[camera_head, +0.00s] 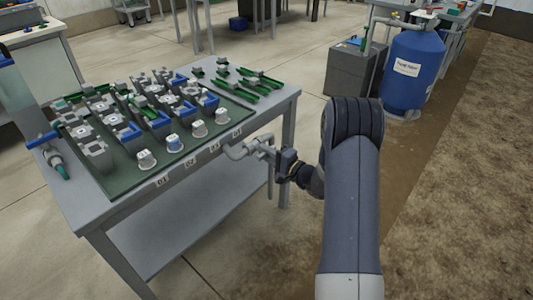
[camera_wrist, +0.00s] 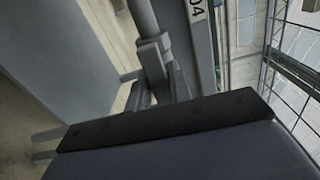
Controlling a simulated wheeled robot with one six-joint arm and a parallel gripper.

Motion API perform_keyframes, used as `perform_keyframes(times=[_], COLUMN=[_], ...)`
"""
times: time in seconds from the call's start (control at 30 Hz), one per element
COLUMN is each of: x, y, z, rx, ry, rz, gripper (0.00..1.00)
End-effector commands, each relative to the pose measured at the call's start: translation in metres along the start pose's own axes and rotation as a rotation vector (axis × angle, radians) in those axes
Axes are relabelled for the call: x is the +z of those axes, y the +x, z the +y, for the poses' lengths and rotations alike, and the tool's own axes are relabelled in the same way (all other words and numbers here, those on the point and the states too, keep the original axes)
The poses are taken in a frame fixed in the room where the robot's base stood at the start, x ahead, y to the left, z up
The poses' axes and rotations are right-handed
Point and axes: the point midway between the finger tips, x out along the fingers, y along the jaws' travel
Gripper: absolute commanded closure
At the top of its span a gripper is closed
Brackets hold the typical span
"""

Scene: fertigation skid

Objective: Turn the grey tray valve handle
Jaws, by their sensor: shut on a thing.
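The grey tray valve (camera_head: 240,151) is a pipe fitting that sticks out from the front edge of the table near its right corner. In the wrist view its grey pipe (camera_wrist: 144,16) runs down to a blocky valve part (camera_wrist: 153,54). My gripper (camera_head: 274,156) reaches in from the right at the outer end of the fitting. It is shut on the grey valve handle. In the wrist view the gripper (camera_wrist: 157,92) is around the lower part of the fitting. Most of the handle is hidden by the fingers and the dark gripper body.
The grey table (camera_head: 78,205) carries a green tray mat (camera_head: 121,178) with several grey, blue and green parts. Number labels line its front edge, one of them reading 04 (camera_wrist: 195,12). A blue tank (camera_head: 412,75) and a grey box (camera_head: 352,72) stand behind my arm. Floor at right is clear.

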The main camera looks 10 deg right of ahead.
Motion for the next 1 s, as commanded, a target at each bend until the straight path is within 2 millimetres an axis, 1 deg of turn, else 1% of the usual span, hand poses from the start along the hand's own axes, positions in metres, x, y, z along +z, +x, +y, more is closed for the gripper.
perform_keyframes(times=[0.17, 0.37, 0.57, 1.0], x=[0.0001, 0.0001, 0.0, 0.0003], y=[-0.0002, -0.0002, -0.0002, -0.0002], z=[0.0012, 0.0021, 0.0028, 0.0014], rx=[0.001, 0.001, 0.001, 0.002], ry=[0.028, 0.123, 0.288, 0.706], rz=[0.0, 0.0, 0.0, 0.0], gripper=[1.0, 1.0, 1.0, 1.0])
